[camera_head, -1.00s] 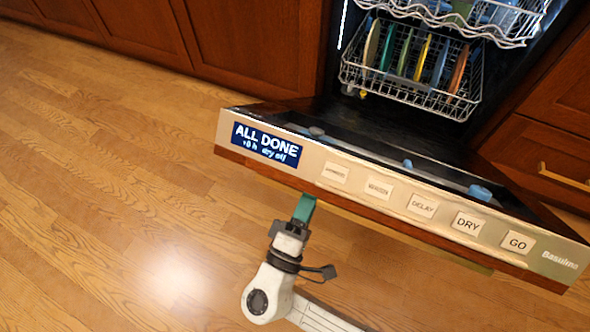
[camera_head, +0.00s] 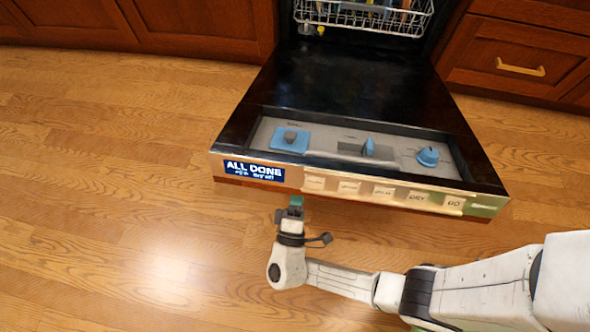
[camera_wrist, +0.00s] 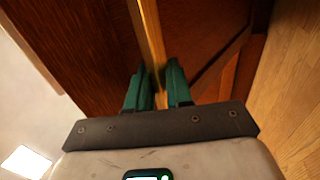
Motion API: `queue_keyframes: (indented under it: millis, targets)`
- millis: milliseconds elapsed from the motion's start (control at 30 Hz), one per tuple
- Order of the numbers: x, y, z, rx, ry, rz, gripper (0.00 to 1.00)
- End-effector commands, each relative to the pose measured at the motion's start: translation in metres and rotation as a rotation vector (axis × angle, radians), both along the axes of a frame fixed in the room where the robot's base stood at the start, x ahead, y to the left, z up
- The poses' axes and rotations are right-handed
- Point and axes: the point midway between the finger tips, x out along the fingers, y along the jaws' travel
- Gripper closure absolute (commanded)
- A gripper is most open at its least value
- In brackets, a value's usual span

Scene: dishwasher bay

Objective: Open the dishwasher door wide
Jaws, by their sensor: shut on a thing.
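The dishwasher door (camera_head: 350,95) is swung down and lies close to level, its dark inner side facing up. Its front edge carries a display (camera_head: 254,174) reading "ALL DONE" and a row of buttons (camera_head: 383,191). My gripper (camera_head: 296,201) is under the left part of this edge. In the wrist view, the green fingers of my gripper (camera_wrist: 158,75) are on either side of a gold-coloured handle bar (camera_wrist: 149,35) and are shut on it. The handle is hidden below the door edge in the head view.
A wire rack (camera_head: 365,18) with dishes is inside the dishwasher. Wooden cabinets (camera_head: 195,25) stand to the left, and a drawer with a gold handle (camera_head: 520,67) is at the right. The wooden floor (camera_head: 110,220) is clear on the left and in front.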

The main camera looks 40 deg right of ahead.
Motion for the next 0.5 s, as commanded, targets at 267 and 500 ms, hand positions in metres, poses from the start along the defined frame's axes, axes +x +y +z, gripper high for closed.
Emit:
queue_keyframes:
  millis: [267,500]
  targets:
    - [0.0046,-0.0066,-0.0046,0.013,0.005,-0.013,1.0]
    - [0.005,-0.0064,-0.0037,0.013,0.004,-0.013,0.73]
